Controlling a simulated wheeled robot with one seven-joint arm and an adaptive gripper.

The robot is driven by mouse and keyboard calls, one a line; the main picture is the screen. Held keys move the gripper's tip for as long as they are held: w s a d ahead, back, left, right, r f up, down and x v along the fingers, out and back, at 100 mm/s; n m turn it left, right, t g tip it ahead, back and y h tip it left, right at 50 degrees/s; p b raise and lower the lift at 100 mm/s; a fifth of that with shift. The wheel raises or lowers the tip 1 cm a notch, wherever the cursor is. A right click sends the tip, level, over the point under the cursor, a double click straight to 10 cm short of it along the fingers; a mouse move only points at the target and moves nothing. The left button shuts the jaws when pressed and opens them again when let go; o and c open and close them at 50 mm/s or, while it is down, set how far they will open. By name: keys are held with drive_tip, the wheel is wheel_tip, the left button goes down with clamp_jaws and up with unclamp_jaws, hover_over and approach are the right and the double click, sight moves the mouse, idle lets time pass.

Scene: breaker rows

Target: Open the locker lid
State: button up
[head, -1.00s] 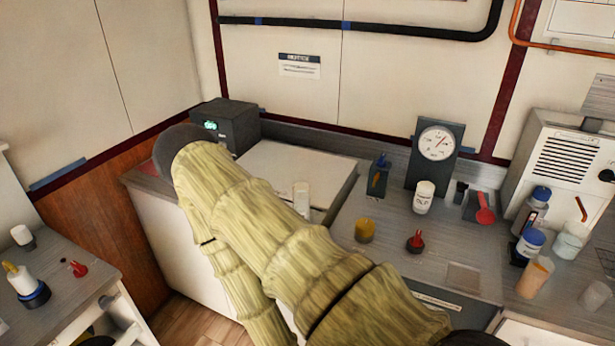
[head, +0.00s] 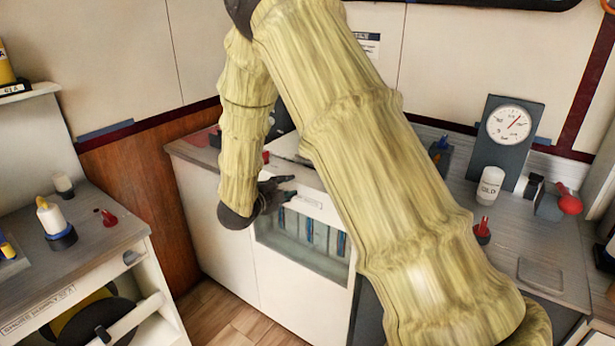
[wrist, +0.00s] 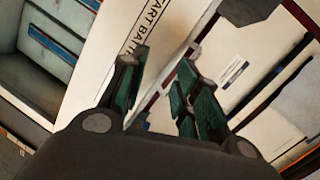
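The locker is the white cabinet (head: 225,240) behind my arm in the head view. A labelled white strip (head: 318,206) runs along its upper front, and it shows in the wrist view (wrist: 112,45) with lettering partly reading "START BATT". My arm hides most of the locker top, so I cannot tell how the lid stands. Below the strip is a recessed, window-like area (head: 290,240) with blue-marked items inside. My gripper (head: 290,187) is at the locker's upper front edge, left of the label. In the wrist view its fingers (wrist: 160,82) are apart with nothing between them.
A side bench (head: 85,225) with a white bottle and a red item stands at left. A gauge (head: 508,125), a white bottle (head: 490,186) and red-topped items stand on the right counter. Floor (head: 225,310) shows in front of the locker.

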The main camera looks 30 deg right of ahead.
wheel_tip(320, 180, up, 6)
drive_tip(key=d+f+m+g+h+b, duration=0.1)
drive_tip(key=d+m+g+h, duration=0.1)
drive_tip(key=m, duration=0.3)
drive_tip(key=x, duration=0.5)
drive_tip(key=w+x, duration=0.1)
drive_tip(key=x, duration=0.4)
drive_tip(key=shift+w+a+p, duration=0.1)
drive_tip(key=shift+w+p, duration=0.15)
drive_tip(key=shift+p, duration=0.15)
drive_tip(key=shift+t, duration=0.3)
clamp_jaws()
